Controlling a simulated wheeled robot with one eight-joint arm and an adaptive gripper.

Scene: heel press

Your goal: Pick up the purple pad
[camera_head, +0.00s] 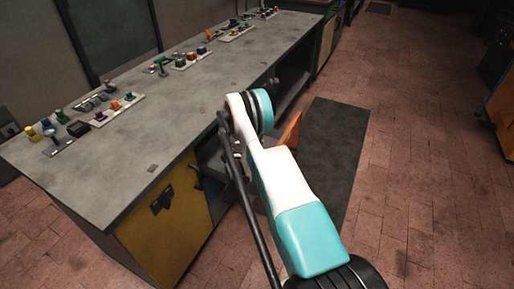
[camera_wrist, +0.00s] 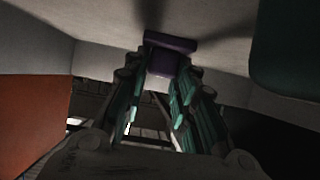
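The purple pad (camera_wrist: 170,44) shows at the upper middle of the wrist view, just beyond my fingertips, with a narrower lower part reaching down toward the gap. My gripper (camera_wrist: 164,82) has its two teal-lined fingers spread, one on each side of that lower part. The fingers look open, and I cannot tell whether either one touches the pad. In the head view neither the pad nor my gripper shows; my white and teal arm covers the area beside the bench front.
The grey bench (camera_head: 170,110) holds several coloured controls along its back edge. A yellow cabinet door (camera_head: 165,218) and dark open shelving lie below. An orange panel (camera_wrist: 32,120) stands close at left in the wrist view. A dark mat (camera_head: 335,150) lies on the tiled floor.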

